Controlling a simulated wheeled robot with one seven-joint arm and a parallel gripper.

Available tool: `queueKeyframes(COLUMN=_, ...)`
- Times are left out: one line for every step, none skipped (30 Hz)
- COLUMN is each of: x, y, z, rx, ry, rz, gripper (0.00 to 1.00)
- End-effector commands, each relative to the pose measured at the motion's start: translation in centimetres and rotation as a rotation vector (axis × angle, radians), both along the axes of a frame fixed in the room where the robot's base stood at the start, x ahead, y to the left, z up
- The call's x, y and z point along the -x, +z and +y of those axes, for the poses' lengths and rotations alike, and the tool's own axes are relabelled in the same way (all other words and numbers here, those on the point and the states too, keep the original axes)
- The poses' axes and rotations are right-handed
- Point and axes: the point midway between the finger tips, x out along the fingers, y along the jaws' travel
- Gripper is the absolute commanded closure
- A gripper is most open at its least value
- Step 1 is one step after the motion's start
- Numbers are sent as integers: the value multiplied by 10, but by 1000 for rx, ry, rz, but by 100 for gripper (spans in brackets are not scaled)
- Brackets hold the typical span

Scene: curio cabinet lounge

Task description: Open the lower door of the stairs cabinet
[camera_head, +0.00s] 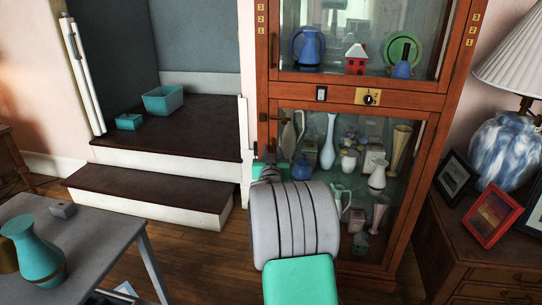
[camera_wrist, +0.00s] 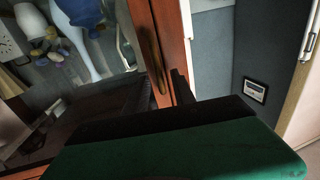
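The tall wooden stairs cabinet (camera_head: 450,60) stands right of the steps. Its lower door (camera_head: 398,235) has a wooden frame around glass and looks shut. A slim upright handle on the door's left frame shows in the wrist view (camera_wrist: 152,66). My gripper (camera_head: 268,162) is at the left edge of the lower door, mostly hidden behind my own arm. In the wrist view one dark finger (camera_wrist: 181,88) stands close to the right of the handle. I cannot tell whether it touches, or where the other finger is.
Vases and jugs stand behind the lower glass. A latch plate with a knob (camera_head: 368,97) sits between the upper and lower doors. Dark steps (camera_head: 150,190) are left, a grey table (camera_head: 95,240) front left, and a wooden side table with frames (camera_head: 500,260) right. Floor shows between table and cabinet.

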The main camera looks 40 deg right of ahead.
Motion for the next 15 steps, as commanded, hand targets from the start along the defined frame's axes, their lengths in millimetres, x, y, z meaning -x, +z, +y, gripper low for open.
queueKeyframes(x=-6, y=-3, z=-5, rx=1, ry=-1, rz=1, gripper=69)
queueKeyframes(x=-9, y=-2, z=-8, rx=1, ry=0, rz=0, gripper=69)
queueKeyframes(x=-12, y=-2, z=-10, rx=1, ry=0, rz=1, gripper=69)
queueKeyframes(x=-13, y=-2, z=-11, rx=0, ry=0, rz=1, gripper=69)
queueKeyframes(x=-14, y=-1, z=-12, rx=-1, ry=0, rz=1, gripper=69)
queueKeyframes(x=-15, y=0, z=-13, rx=0, ry=0, rz=0, gripper=69)
queueKeyframes(x=-16, y=0, z=-13, rx=0, ry=0, rz=0, gripper=69)
queueKeyframes(x=-16, y=0, z=-13, rx=0, ry=1, rz=0, gripper=69)
queueKeyframes(x=-16, y=0, z=-13, rx=0, ry=1, rz=0, gripper=69)
queueKeyframes(x=-16, y=1, z=-13, rx=0, ry=1, rz=0, gripper=69)
queueKeyframes(x=-16, y=0, z=-13, rx=0, ry=1, rz=0, gripper=69)
queueKeyframes(x=-16, y=0, z=-13, rx=0, ry=1, rz=0, gripper=69)
queueKeyframes(x=-16, y=0, z=-13, rx=-1, ry=1, rz=1, gripper=72)
queueKeyframes(x=-16, y=0, z=-13, rx=-1, ry=1, rz=1, gripper=74)
queueKeyframes(x=-16, y=0, z=-13, rx=-1, ry=1, rz=1, gripper=77)
